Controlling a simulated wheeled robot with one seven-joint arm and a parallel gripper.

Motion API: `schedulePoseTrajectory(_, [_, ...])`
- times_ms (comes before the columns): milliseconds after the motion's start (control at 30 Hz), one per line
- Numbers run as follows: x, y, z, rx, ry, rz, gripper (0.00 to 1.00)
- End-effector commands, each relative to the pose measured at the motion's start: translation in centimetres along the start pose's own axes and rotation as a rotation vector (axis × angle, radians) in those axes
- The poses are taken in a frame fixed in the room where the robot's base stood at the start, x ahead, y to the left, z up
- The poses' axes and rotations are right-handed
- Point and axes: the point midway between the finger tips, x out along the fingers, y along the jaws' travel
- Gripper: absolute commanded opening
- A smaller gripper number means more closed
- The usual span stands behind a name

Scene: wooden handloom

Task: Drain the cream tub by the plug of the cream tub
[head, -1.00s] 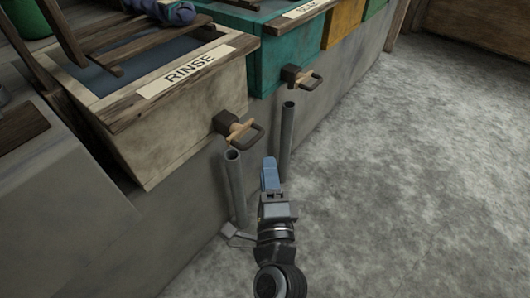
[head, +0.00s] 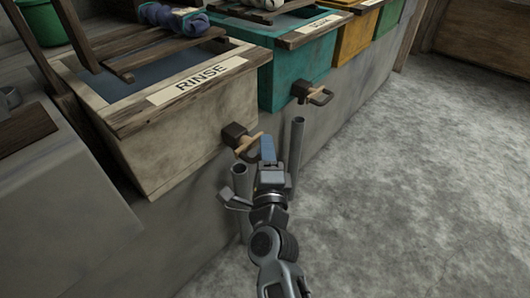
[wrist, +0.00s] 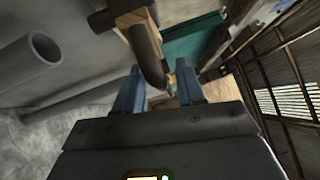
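The cream tub (head: 190,130), labelled RINSE, stands at the left in the head view. Its plug (head: 247,145) sticks out of the lower right of its front, with a wooden stem and a dark loop handle. My gripper (head: 268,147) is just right of the plug, its blue fingers partly overlapping the handle. In the wrist view the plug (wrist: 145,42) hangs down from the top, and its dark handle ends between the two fingertips in the picture. My gripper (wrist: 160,82) is open there. I cannot tell whether the handle is truly between the fingers or beyond them.
A grey pipe (head: 240,185) stands below the cream plug and another (head: 297,145) right of my gripper. A teal tub (head: 285,75) with its own plug (head: 312,93) is beside the cream tub. Blue yarn (head: 173,18) lies on slats above. The floor at right is clear.

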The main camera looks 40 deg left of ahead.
Motion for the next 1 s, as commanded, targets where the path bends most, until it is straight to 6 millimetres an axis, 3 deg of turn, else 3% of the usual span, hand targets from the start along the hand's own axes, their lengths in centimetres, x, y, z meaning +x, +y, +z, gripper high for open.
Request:
schedulePoseTrajectory(100, [-0.03, 0.01, 0.00, 0.000, 0.000, 0.000, 0.39])
schedulePoseTrajectory(500, [-0.06, 0.03, -0.01, -0.001, 0.000, 0.000, 0.00])
schedulePoseTrajectory(1000, [-0.24, 0.05, -0.23, -0.001, 0.001, 0.001, 0.00])
